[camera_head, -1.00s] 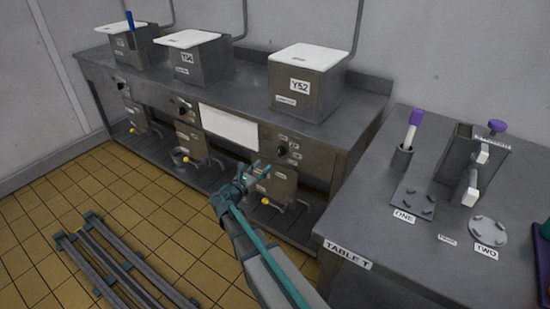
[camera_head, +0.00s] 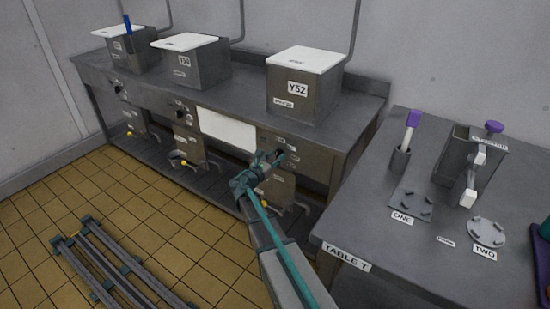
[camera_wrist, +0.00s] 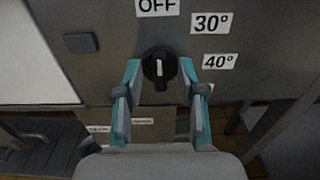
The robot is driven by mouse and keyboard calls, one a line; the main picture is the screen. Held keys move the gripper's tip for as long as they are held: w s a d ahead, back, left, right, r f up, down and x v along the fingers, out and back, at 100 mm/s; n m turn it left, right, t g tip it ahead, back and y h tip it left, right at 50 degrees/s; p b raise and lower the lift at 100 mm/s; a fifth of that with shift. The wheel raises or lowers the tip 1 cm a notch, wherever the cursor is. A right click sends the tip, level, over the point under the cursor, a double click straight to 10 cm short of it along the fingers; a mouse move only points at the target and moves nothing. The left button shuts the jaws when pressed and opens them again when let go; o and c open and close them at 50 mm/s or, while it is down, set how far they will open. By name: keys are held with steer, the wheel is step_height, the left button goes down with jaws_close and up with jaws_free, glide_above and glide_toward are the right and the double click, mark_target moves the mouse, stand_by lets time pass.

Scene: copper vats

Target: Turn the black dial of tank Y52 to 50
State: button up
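Tank Y52 (camera_head: 305,90) is a grey metal box with a white lid, on the counter in the head view. Its black dial (camera_wrist: 160,68) is on the front panel, below the OFF label (camera_wrist: 157,7), with 30° (camera_wrist: 211,23) and 40° (camera_wrist: 219,61) labels to its right. The white mark on the dial stands roughly upright. No 50 label shows in the wrist view. My gripper (camera_wrist: 160,75) is open, with one teal finger on each side of the dial; contact cannot be told. In the head view my gripper (camera_head: 272,158) partly hides the dial area.
A blank white panel (camera_head: 227,130) is left of the dial. Two other tanks, one labelled Y54 (camera_head: 192,60), stand further left with their own dials. A rail (camera_head: 110,265) lies on the tiled floor at the left.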

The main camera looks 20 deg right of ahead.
jaws_close()
